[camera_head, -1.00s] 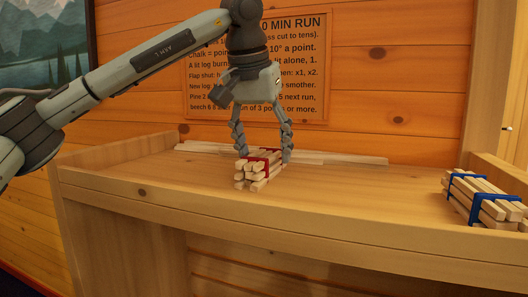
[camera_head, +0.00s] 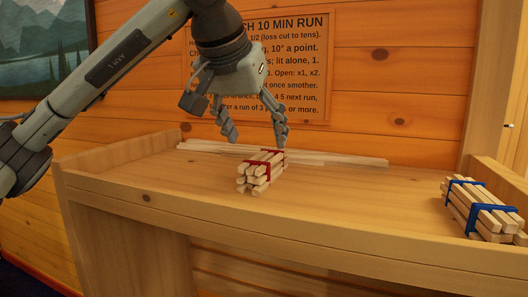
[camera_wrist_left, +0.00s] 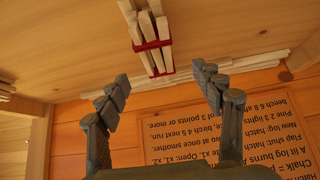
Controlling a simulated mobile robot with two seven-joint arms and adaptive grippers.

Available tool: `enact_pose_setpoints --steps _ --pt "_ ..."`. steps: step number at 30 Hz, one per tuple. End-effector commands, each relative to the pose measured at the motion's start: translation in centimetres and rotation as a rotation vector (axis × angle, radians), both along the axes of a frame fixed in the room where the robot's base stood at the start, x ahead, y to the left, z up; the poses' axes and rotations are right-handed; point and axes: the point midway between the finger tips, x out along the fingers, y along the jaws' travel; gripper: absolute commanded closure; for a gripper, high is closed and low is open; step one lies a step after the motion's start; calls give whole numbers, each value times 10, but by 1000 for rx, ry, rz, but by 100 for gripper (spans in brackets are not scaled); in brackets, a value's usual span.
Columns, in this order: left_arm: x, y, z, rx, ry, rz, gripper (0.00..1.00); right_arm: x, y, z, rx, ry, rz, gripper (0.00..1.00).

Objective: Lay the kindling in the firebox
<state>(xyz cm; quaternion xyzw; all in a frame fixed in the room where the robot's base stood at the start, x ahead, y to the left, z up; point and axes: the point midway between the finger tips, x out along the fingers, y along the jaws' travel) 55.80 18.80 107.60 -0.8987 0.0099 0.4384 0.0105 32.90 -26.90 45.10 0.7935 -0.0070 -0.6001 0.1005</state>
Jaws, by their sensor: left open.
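A bundle of pale kindling sticks with a red band (camera_head: 259,174) lies on the wooden shelf top, left of its middle. It also shows in the left wrist view (camera_wrist_left: 145,28), ahead of the fingertips. My left gripper (camera_head: 254,139) is open and empty, just above and behind the red-banded bundle, apart from it. Its two spread fingers show in the left wrist view (camera_wrist_left: 165,88). A second bundle with blue bands (camera_head: 483,207) lies at the right end of the shelf top. My right gripper is not in view. The firebox is not seen.
Loose thin pale strips (camera_head: 330,160) lie along the back of the shelf top (camera_head: 350,190) against the log wall. A sign board with writing (camera_head: 300,70) hangs behind my left gripper. A raised wooden edge (camera_head: 500,177) stands at the right. The middle of the shelf is clear.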

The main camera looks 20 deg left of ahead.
Motion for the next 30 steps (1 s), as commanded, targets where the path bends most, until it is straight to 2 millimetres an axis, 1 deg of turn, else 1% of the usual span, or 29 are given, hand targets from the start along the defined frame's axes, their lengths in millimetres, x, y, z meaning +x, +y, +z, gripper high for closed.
enact_pose_setpoints --steps 1,3,7,14,22,25,30 --pt "-5 1 -5 -2 -39 -4 33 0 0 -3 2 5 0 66" --pt "-9 0 -10 -9 -84 -5 33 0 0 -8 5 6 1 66" --pt "-9 -1 -16 -16 -121 -5 33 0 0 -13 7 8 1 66" --pt "9 -2 -33 -15 -121 -5 33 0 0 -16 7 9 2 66" --pt "40 -3 -58 -15 -118 -5 33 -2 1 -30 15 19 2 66" --pt "45 -3 -63 -15 -120 -5 33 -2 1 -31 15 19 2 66" --pt "47 -3 -64 -15 -121 -6 33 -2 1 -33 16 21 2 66"
